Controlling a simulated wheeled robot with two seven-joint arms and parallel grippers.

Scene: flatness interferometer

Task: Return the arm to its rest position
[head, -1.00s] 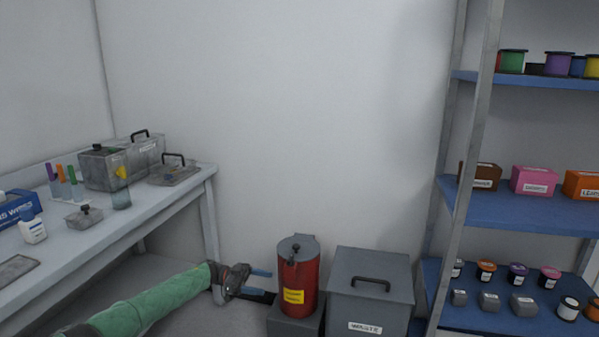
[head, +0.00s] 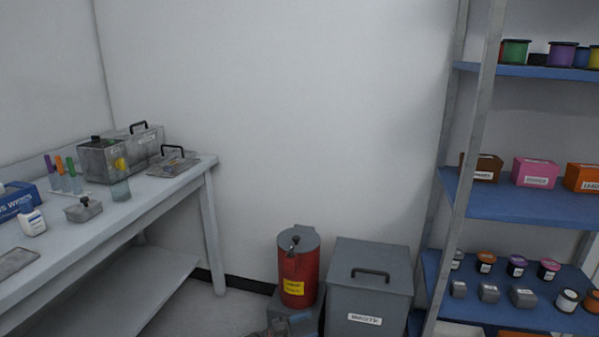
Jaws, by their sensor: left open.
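The rest of my left arm is below the frame. My right gripper is not in view.
A workbench (head: 150,207) with boxes, vials and bottles stands on the left. A red canister (head: 298,262) and a grey waste bin (head: 368,290) stand at the lower middle. A shelf rack (head: 520,203) with small boxes and jars is on the right. The floor beside the bench looks clear.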

